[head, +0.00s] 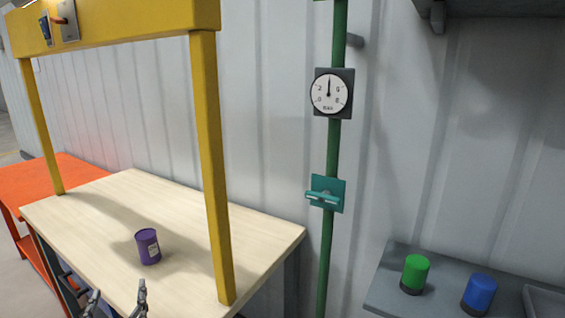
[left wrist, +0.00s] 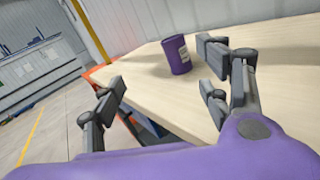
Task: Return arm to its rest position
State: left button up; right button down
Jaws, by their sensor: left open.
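My left gripper (head: 117,299) shows at the bottom edge of the head view, by the front edge of the wooden table. It is open and empty. In the left wrist view its two fingers (left wrist: 165,88) stand wide apart, with the table edge behind them. A purple can (head: 148,246) with a pale label stands upright on the table, apart from the fingers. The can also shows in the left wrist view (left wrist: 177,56), beyond the fingers and near the right one. My right gripper is in neither view.
The wooden table (head: 120,200) stands under a yellow frame (head: 213,170). A red-orange table (head: 70,168) is at the left. A green pipe (head: 333,150) bears a gauge (head: 329,93) and a teal bracket (head: 326,193). A grey shelf (head: 385,285) holds a green (head: 416,272) and a blue cylinder (head: 479,292).

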pick_arm(q)
jog(key=w+a+r+m+t+h, duration=0.1)
jog(key=w+a+r+m, duration=0.1)
jog(key=a+r+m, duration=0.5)
jog(key=s+d+f+n+g+h, duration=0.1)
jog(key=s+d+f+n+g, duration=0.15)
jog(key=s+f+n, duration=0.6)
jog(key=s+d+f+n+g+h, duration=0.1)
jog(key=s+f+n+g, duration=0.2)
jog(key=s+f+n, duration=0.55)
jog(key=s+d+f+n+g+h, duration=0.1)
jog(key=s+d+f+n+g, duration=0.25)
jog(key=s+f+n, duration=0.75)
jog(key=s+d+f+n+g+h, duration=0.2)
jog(key=s+d+f+n+g, duration=0.15)
jog(key=s+f+n, duration=0.65)
jog(key=w+d+r+n+t, duration=0.1)
jog(key=d+n+t, duration=0.1)
jog(key=d, duration=1.2)
jog(key=shift+w+d+r+n+p, duration=0.3)
jog(key=shift+w+n+p, duration=0.1)
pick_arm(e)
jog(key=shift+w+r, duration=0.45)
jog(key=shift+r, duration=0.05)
